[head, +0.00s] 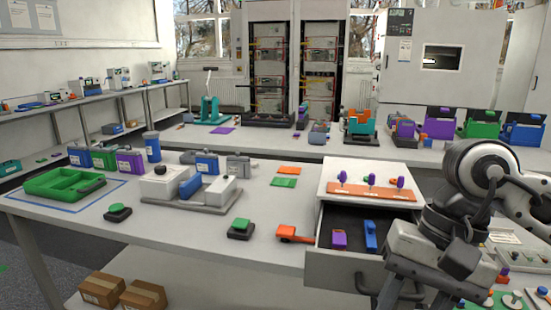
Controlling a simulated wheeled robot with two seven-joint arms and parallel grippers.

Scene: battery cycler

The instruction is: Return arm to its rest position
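My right arm comes in from the right. Its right gripper (396,290) points down at the front right corner of an open drawer (335,268), by the dark drawer handle (364,286). The fingertips are partly hidden at the bottom edge, so I cannot tell whether they are open, or whether they touch the handle. The drawer holds a purple block (339,239) and a blue block (370,236). My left gripper is not in view.
The white bench (130,228) carries a green tray (63,184), a grey fixture with a blue battery (190,187), and an orange piece (294,234) beside the drawer. An orange rack with purple knobs (370,191) sits on the drawer unit. Cardboard boxes (143,296) lie below.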

